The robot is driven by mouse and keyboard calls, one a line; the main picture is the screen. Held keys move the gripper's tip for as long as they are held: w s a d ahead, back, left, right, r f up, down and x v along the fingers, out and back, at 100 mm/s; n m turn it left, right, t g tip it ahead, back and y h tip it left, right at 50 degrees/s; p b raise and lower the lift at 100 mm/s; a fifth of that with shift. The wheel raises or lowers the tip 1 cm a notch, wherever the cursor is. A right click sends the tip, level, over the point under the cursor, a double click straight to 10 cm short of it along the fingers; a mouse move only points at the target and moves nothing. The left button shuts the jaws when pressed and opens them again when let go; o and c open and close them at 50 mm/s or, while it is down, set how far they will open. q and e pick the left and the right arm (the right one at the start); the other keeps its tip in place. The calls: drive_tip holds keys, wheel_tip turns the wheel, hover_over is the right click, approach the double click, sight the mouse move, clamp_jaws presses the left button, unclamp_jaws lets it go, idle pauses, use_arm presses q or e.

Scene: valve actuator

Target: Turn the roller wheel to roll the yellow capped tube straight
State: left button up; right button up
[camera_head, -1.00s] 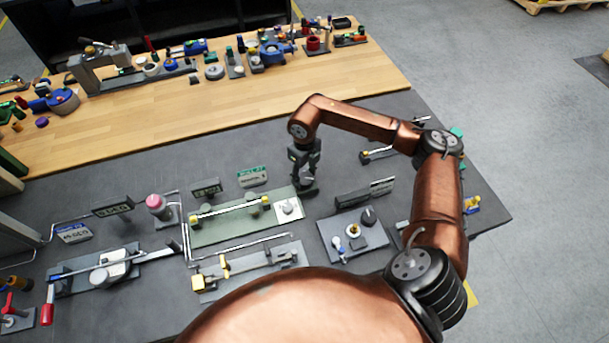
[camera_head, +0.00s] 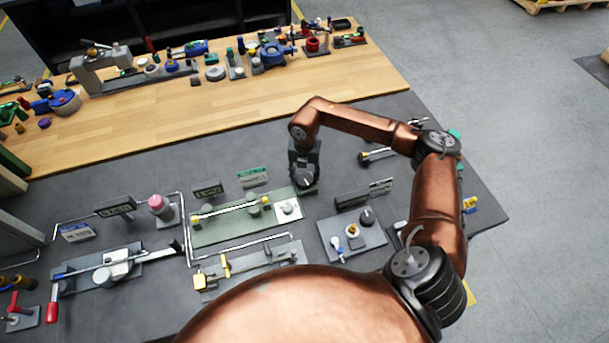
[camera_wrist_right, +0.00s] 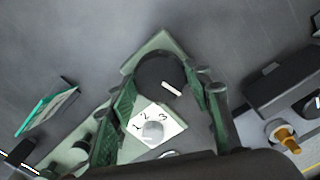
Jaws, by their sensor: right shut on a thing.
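The yellow capped tube (camera_head: 229,213) lies along the green fixture plate (camera_head: 235,230), a yellow cap at its left end and another near its right end. The roller wheel is a dark round knob with a white line (camera_wrist_right: 158,76) in the right wrist view, at the fixture's right end. My right gripper (camera_head: 304,178) is over that end, with one finger on each side of the wheel; its fingers (camera_wrist_right: 163,86) are shut on the wheel. The wheel is largely hidden in the head view. A white dial plate marked 1, 2, 3 (camera_wrist_right: 152,128) is beside it. My left gripper is out of view.
A small sign (camera_head: 253,176) and a display box (camera_head: 208,189) stand behind. Bent metal pipes run around the fixture's left and front.

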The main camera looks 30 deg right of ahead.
drive_tip(key=m+p, duration=0.1)
drive_tip(key=m, duration=0.3)
drive_tip(key=shift+d+r+m, duration=0.1)
drive_tip(key=shift+r+m, duration=0.05)
drive_tip(key=shift+m, duration=0.15)
drive_tip(key=m+p, duration=0.2)
drive_tip(key=m, duration=0.2)
drive_tip(key=shift+m, duration=0.3)
drive_tip(key=m+p, duration=0.2)
drive_tip(key=m, duration=0.2)
drive_tip(key=shift+m, duration=0.3)
drive_tip(key=m+p, duration=0.2)
drive_tip(key=m, duration=0.1)
drive_tip(key=shift+r+m, duration=0.1)
drive_tip(key=shift+m, duration=0.2)
drive_tip(key=m+p, duration=0.3)
drive_tip(key=p, duration=0.4)
drive_tip(key=m+p, duration=0.4)
drive_tip(key=p, duration=0.3)
drive_tip(key=shift+s+a, duration=0.15)
drive_tip(key=shift+a, duration=0.05)
drive_tip(key=shift+d+f+m+p, duration=0.1)
drive_tip(key=shift+f+m+p, duration=0.1)
drive_tip(key=shift+m+p, duration=0.95)
